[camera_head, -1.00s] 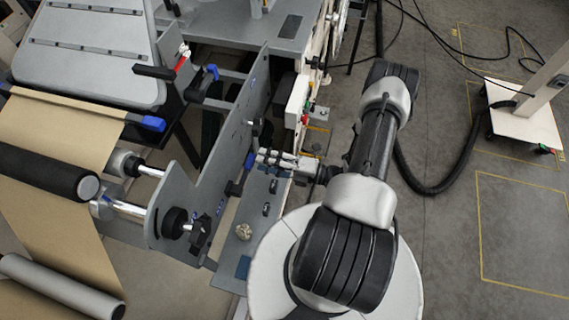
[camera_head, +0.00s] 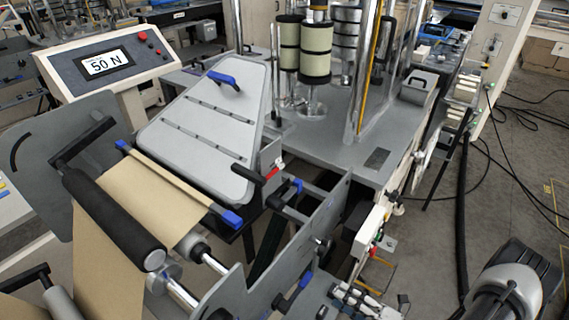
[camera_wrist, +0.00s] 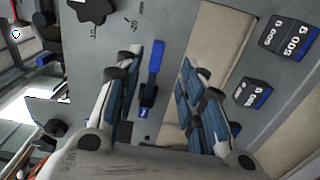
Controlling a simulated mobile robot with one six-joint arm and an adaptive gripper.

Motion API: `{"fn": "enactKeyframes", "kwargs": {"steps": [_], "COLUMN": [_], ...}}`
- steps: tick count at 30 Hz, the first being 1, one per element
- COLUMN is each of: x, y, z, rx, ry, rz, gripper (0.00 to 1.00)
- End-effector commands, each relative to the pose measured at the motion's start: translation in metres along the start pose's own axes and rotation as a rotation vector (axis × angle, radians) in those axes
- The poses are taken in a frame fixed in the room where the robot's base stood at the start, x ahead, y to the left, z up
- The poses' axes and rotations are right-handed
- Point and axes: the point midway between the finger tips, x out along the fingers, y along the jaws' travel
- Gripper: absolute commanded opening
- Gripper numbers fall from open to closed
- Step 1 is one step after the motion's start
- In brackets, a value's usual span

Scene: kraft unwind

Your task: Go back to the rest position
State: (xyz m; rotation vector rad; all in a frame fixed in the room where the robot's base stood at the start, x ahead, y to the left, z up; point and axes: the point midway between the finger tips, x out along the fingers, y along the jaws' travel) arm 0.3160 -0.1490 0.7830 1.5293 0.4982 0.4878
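My gripper (camera_wrist: 163,92) fills the middle of the wrist view. Its two blue-padded fingers stand apart with a clear gap, and nothing is held between them. Behind the gap, a blue-and-black lever (camera_wrist: 154,62) shows on a grey machine plate (camera_wrist: 178,25); I cannot tell how far the fingers are from it. In the head view my gripper (camera_head: 358,299) is small at the bottom edge, beside the grey side plate (camera_head: 318,232) of the unwind machine, with my arm at the lower right.
Black weights marked 500 (camera_wrist: 287,38) sit at the right in the wrist view. A kraft paper web (camera_head: 150,200) runs over a black roller (camera_head: 112,220). A display (camera_head: 107,64) reads 50 N. Cables (camera_head: 525,175) lie on the floor at right.

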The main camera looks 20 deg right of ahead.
Motion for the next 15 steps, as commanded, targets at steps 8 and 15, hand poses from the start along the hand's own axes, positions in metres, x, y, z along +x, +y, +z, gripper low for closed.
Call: {"fn": "enactKeyframes", "kwargs": {"steps": [8, 15], "x": [0.013, 0.042], "y": [0.034, 0.114], "z": [-0.001, -0.028], "rx": [-0.185, -0.689], "ry": [0.161, 0.6], "rz": [-0.044, -0.094], "gripper": [0.37, 0.37]}}
